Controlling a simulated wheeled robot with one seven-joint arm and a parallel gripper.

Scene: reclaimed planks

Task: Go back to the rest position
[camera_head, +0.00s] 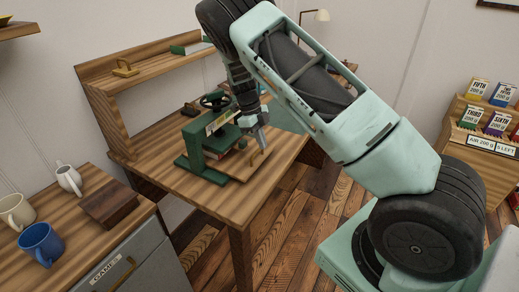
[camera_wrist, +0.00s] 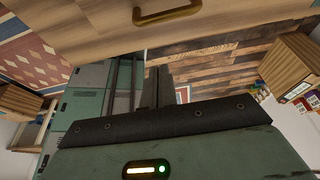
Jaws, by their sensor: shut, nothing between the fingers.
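My gripper (camera_head: 262,141) hangs from my raised arm over the right front part of the wooden desk, just right of the green press (camera_head: 194,160). Its fingers are shut and hold nothing. The press has a black handwheel (camera_head: 214,100) on top and is partly hidden by my wrist. A light wooden board lies at the press, below my fingertips; whether they touch it cannot be told. In the wrist view my shut fingers (camera_wrist: 156,86) show dark in the middle, with a wooden surface bearing a brass handle (camera_wrist: 167,13) close beyond them.
Plank floor is open right of the desk.

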